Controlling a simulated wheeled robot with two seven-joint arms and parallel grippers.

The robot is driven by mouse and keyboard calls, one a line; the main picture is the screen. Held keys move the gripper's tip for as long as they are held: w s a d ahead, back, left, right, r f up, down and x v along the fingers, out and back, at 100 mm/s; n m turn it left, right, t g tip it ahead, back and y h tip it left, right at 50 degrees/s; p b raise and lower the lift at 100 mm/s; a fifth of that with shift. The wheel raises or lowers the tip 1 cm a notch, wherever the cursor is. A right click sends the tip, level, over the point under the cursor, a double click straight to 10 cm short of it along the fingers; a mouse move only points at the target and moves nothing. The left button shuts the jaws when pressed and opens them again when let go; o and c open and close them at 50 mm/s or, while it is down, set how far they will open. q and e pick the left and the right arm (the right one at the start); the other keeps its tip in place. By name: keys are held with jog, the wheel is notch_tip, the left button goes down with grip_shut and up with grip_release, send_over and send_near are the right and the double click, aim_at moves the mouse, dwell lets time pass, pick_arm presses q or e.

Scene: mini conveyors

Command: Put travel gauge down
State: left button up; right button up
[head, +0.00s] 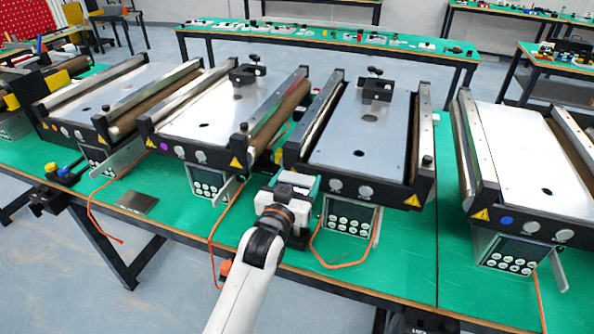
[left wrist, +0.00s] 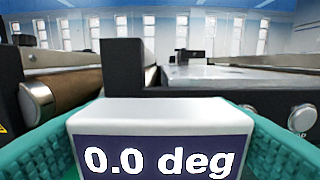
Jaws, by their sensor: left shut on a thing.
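The travel gauge (left wrist: 160,140) is a white box with a dark display that reads "0.0 deg". In the left wrist view it sits between the teal finger pads of my left gripper (left wrist: 165,150). My left gripper also shows in the head view (head: 298,184), shut on the gauge (head: 296,179) at the front of the green bench, between two conveyors. The gripper hides most of the gauge there, and I cannot tell whether its underside touches anything. My right gripper is not in view.
Several mini conveyors stand in a row on the green bench (head: 405,262). Black knobbed devices (head: 376,87) sit on two of their plates. Control boxes (head: 349,216) and orange cables hang at the front. A small metal plate (head: 137,202) lies at left with free bench around it.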

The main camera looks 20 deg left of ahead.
pick_arm(q)
jog(key=shift+f, duration=0.5)
jog(key=o, duration=2)
jog(key=shift+s+f, duration=0.1)
jog(key=shift+f, duration=0.1)
jog(key=shift+r, duration=0.1)
jog(key=shift+s, duration=0.3)
jog(key=s+b, duration=0.1)
jog(key=s, duration=1)
jog(key=shift+s+a+b, duration=0.15)
jog(key=shift+s+b, duration=0.05)
jog(key=shift+b, duration=0.2)
